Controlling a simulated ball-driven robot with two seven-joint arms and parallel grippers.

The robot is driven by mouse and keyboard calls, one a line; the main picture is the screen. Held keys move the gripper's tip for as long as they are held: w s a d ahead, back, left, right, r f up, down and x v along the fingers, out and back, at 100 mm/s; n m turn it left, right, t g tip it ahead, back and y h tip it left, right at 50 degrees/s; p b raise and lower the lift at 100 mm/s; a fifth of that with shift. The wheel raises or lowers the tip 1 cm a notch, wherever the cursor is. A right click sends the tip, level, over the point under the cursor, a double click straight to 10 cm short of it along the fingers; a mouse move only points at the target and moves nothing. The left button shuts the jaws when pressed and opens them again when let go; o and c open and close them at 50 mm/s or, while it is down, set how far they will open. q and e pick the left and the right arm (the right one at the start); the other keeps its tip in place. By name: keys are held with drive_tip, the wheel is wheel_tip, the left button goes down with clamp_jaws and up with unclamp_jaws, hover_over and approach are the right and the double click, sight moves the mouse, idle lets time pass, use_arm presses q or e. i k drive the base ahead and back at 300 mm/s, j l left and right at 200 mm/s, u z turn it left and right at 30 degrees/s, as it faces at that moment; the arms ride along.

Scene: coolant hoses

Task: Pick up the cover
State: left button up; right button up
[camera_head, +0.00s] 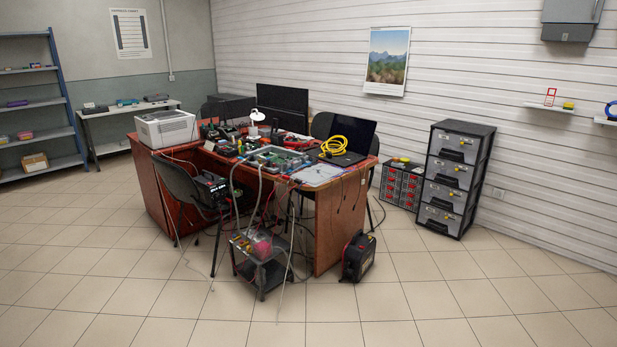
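I cannot pick out the cover with certainty from this distance. The coolant hoses (234,182) look like grey tubes that run from a small cart (262,271) up to an open tray of electronics (275,158) on the desk. The cart stands on the floor in front of the desk and carries a clear box-like unit with something pink in it (261,246). Neither of my grippers is in view.
A red-brown desk (328,222) stands mid-room, crowded with electronics, a laptop (349,138) and a yellow cable coil (334,146). A chair (178,185) and a black box (358,257) stand beside it. A drawer tower (455,178) stands right. The front floor is clear.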

sight(314, 177)
drive_tip(key=i+j+z, duration=0.15)
drive_tip(key=i, duration=0.4)
drive_tip(key=i+j+z, duration=0.15)
drive_tip(key=i, duration=0.45)
drive_tip(key=i+j+z, duration=0.15)
drive_tip(key=i, duration=0.4)
